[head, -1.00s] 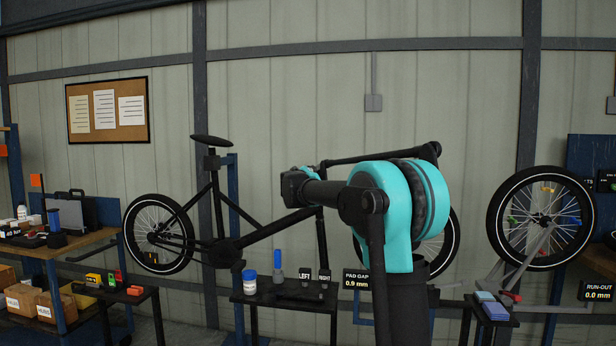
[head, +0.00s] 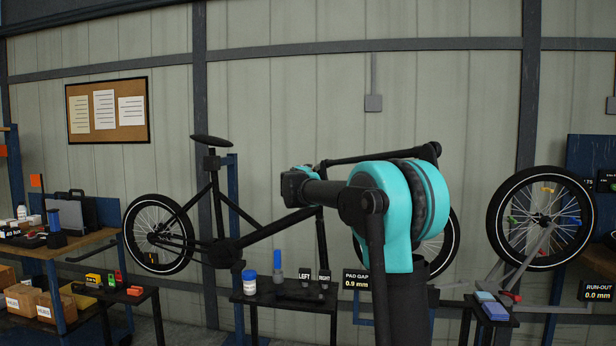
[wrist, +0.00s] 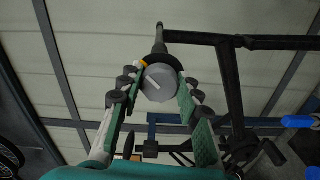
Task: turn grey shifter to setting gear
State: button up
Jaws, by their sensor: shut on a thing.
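The grey shifter (wrist: 158,82) is a round grey knob with a light pointer line across its face, in the upper middle of the wrist view. A small yellow mark and a black curved plate show along its upper edge. The line slants from upper left to lower right. My gripper (wrist: 158,88) has its two green-lined fingers on either side of the knob and is shut on it. In the head view my arm stands in front of the bike (head: 245,225) and hides the shifter and the gripper tips.
A small black table (head: 285,296) with a white-and-blue jar (head: 249,282) and a blue bottle (head: 277,266) stands below the bike. A wheel (head: 542,218) stands at the right. A shelf with boxes (head: 55,250) is at the left.

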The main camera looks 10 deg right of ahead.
jog(key=shift+n, duration=0.4)
jog(key=o, duration=1.2)
jog(key=shift+c, duration=0.2)
jog(key=v, duration=1.2)
